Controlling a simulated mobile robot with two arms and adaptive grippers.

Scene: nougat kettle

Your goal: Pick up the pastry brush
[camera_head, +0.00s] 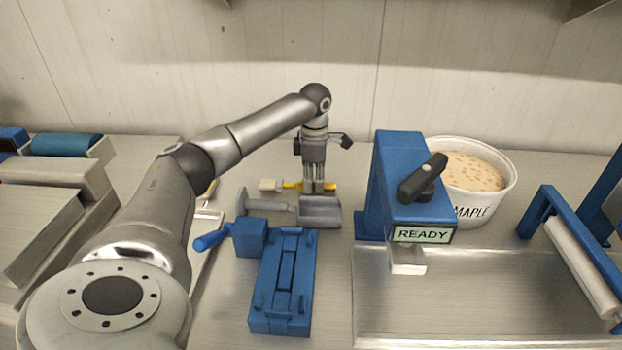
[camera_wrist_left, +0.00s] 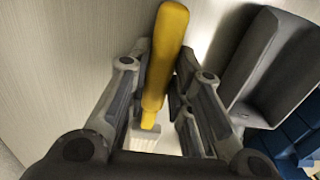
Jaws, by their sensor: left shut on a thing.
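The pastry brush has a yellow handle (camera_head: 328,186) and pale bristles (camera_head: 269,185). In the head view it lies crosswise at the fingertips of my left gripper (camera_head: 317,188), near the back of the table. In the left wrist view the yellow handle (camera_wrist_left: 166,62) runs between the two fingers of my left gripper (camera_wrist_left: 160,95), which is shut on it. The pale bristles (camera_wrist_left: 145,138) show lower down between the fingers. I cannot tell whether the brush still touches the table. My right gripper is not in view.
A grey metal scoop-like tool (camera_head: 320,211) lies just in front of the brush. A blue fixture (camera_head: 284,285) with a blue handle stands nearer. A blue machine marked READY (camera_head: 400,170) and a white MAPLE tub (camera_head: 478,207) stand to the right. The wall is close behind.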

